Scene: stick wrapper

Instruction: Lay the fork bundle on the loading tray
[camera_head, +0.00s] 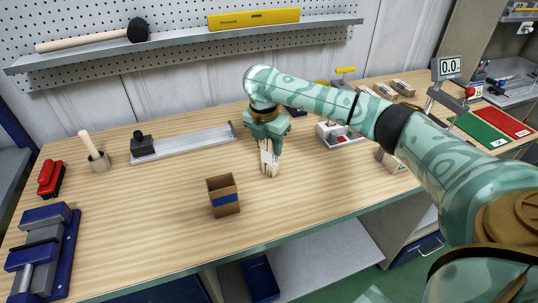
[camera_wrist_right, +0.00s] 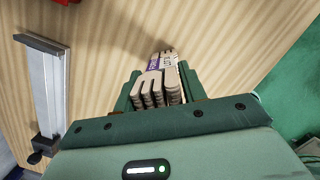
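The fork bundle (camera_head: 268,160) is a stack of pale wooden forks with a printed paper band. The tray also shows at the left of the wrist view (camera_wrist_right: 47,88), empty. My left gripper is out of view.
Bare table lies before the tray.

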